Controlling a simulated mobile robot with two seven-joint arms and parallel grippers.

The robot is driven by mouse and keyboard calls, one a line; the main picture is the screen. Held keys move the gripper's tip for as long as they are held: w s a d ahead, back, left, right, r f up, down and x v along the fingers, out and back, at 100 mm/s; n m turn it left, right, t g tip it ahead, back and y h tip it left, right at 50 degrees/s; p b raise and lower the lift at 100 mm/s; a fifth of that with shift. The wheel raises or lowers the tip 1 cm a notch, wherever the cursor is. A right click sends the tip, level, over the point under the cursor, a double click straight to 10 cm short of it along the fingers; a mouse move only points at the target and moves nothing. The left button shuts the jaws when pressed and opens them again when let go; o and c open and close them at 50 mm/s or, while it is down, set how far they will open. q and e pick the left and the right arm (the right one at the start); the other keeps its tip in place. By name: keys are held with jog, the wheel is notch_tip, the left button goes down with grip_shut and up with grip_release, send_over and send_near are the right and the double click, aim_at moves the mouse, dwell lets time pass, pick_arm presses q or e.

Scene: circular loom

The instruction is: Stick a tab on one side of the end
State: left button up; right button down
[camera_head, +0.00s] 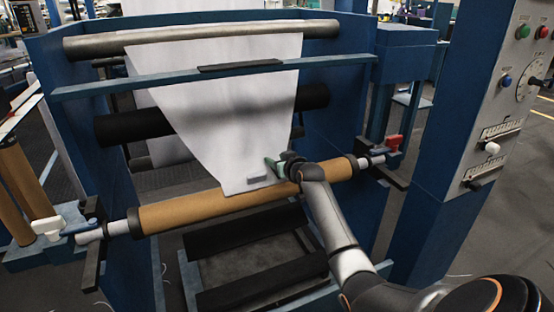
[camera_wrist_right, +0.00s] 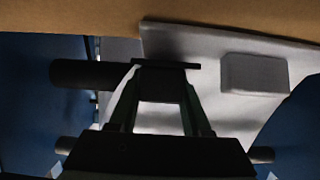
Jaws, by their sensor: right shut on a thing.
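A white sheet (camera_head: 232,120) hangs down and narrows to its end at the brown roll (camera_head: 165,212). A small pale grey tab (camera_head: 258,178) lies on the sheet near the end; it also shows in the right wrist view (camera_wrist_right: 253,73). My right gripper (camera_head: 280,165) is at the right side of the end, just right of that tab. In the right wrist view its fingers (camera_wrist_right: 161,95) are shut on a dark, shadowed block that looks like a second tab. I cannot tell whether this block touches the sheet. My left gripper is not in view.
A blue crossbar (camera_head: 130,82) runs across the sheet, with a grey roller (camera_head: 95,45) above. Blue frame walls stand on both sides. A red clamp (camera_head: 393,142) is at the roll's right end and a white handle (camera_head: 48,227) at its left. A control panel (camera_head: 510,90) stands at right.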

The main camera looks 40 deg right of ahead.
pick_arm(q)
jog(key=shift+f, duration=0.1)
pick_arm(e)
jog(key=shift+f, duration=0.2)
jog(key=shift+c, duration=1.4)
grip_release()
jog(key=shift+s+r, duration=0.1)
jog(key=shift+s, duration=0.1)
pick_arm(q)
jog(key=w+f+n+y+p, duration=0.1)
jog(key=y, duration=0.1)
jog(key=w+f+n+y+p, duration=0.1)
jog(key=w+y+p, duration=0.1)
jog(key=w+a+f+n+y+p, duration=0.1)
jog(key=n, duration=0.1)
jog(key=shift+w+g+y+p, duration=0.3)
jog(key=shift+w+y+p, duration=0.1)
pick_arm(e)
jog(key=v, duration=1.2)
